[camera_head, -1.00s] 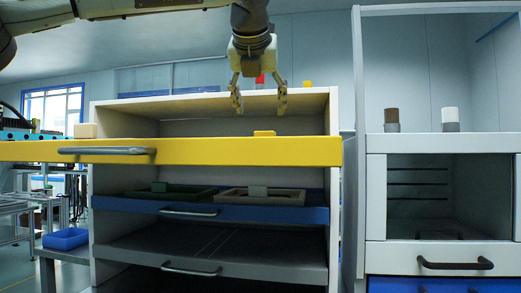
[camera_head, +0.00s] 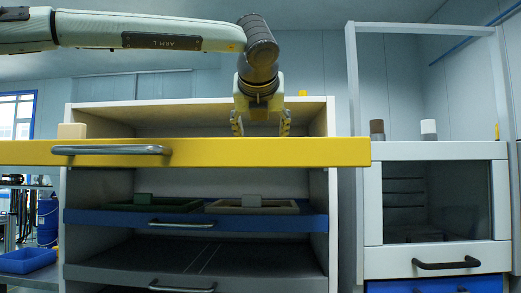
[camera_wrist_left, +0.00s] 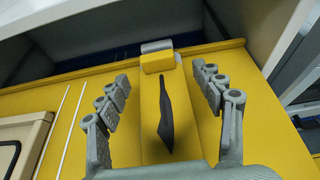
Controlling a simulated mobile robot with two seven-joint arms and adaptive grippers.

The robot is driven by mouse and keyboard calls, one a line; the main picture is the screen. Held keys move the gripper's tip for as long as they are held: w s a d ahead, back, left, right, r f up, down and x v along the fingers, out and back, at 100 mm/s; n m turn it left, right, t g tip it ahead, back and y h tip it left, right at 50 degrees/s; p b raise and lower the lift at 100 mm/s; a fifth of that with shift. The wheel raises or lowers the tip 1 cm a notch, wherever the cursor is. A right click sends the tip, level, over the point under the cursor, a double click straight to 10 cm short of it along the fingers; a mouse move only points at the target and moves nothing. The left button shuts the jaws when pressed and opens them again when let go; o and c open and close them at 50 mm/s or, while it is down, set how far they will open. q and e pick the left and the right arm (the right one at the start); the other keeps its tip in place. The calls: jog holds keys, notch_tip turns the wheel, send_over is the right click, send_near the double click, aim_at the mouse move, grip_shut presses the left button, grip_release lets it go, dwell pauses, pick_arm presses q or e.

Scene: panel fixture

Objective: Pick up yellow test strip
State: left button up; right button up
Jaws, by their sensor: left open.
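In the left wrist view a small yellow block (camera_wrist_left: 157,64), which looks like the yellow test strip, lies on the yellow drawer surface with a grey piece (camera_wrist_left: 157,46) right behind it. A dark elongated mark or shadow runs below it. My left gripper (camera_wrist_left: 160,74) is open and empty, with one finger on each side of the block's line and the block near the tips' level. In the head view my left gripper (camera_head: 260,130) points down behind the yellow drawer front (camera_head: 270,153), which hides the strip and the fingertips. My right gripper is not in view.
A beige block (camera_head: 72,131) stands at the drawer's left. A beige tray (camera_wrist_left: 20,130) and two thin white lines are left of the gripper in the wrist view. The blue drawer (camera_head: 110,217) below holds two trays. A grey cabinet (camera_head: 440,150) stands right.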

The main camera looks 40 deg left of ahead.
pick_arm(q)
jog(key=p+x, duration=0.1)
jog(key=x, duration=0.3)
jog(key=shift+w+a+f, duration=0.1)
jog(key=shift+w+a, duration=0.05)
jog(key=shift+a, duration=0.15)
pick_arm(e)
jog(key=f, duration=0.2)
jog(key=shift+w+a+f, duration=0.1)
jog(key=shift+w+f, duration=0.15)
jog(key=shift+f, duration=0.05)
pick_arm(q)
jog(key=c, duration=1.2)
jog(key=shift+c, duration=0.5)
